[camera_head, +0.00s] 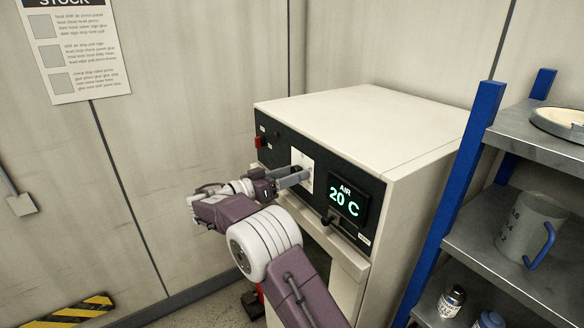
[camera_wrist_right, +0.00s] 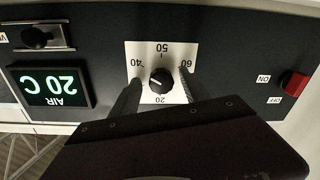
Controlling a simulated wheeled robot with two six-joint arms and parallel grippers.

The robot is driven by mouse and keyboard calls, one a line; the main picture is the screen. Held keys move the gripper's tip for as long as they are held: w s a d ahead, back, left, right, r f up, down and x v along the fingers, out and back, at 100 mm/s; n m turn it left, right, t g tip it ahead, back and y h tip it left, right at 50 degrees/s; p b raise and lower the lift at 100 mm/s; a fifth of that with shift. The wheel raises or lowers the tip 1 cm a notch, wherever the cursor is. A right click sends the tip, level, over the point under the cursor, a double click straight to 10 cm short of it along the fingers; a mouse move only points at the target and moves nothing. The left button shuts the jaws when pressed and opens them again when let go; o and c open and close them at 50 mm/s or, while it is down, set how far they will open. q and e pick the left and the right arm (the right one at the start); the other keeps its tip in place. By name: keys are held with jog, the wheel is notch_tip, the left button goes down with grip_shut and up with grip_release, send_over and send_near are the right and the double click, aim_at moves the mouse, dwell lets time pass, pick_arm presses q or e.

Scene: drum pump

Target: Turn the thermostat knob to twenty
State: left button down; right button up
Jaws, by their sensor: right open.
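The thermostat knob (camera_wrist_right: 162,80) is a small black dial on a white square plate (camera_wrist_right: 150,52) marked 20, 40, 50 and 60, upside down in the right wrist view. Where its pointer aims is too small to tell surely. The lit display (camera_head: 346,200) reads "AIR 20 C" in the head view; it also shows inverted in the wrist view (camera_wrist_right: 52,87). My right gripper (camera_head: 300,177) is open at the plate, its two fingers (camera_wrist_right: 160,82) on either side of the knob with gaps. In the head view the gripper hides the knob. My left gripper is out of view.
The control panel belongs to a cream cabinet (camera_head: 380,125). A red switch marked ON and OFF (camera_wrist_right: 294,84) and a dark lower knob (camera_wrist_right: 36,38) share the panel. A blue-posted shelf (camera_head: 515,240) with a jug (camera_head: 530,228) stands close on the right.

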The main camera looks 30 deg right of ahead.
jog(key=shift+w, duration=0.1)
jog(key=shift+c, duration=0.3)
grip_shut()
jog(key=n, duration=0.6)
jog(key=n+b, duration=0.1)
jog(key=n, duration=0.5)
jog(key=shift+r+n, duration=0.2)
jog(key=shift+n, duration=0.2)
jog(key=n+p, duration=0.2)
jog(key=n, duration=0.1)
jog(key=shift+r, duration=0.1)
jog(key=n+p, duration=0.3)
jog(key=n, duration=0.1)
jog(key=shift+n+g, duration=0.3)
jog(key=shift+n+p, duration=1.1)
jog(key=shift+n, duration=0.4)
jog(key=shift+f, duration=0.2)
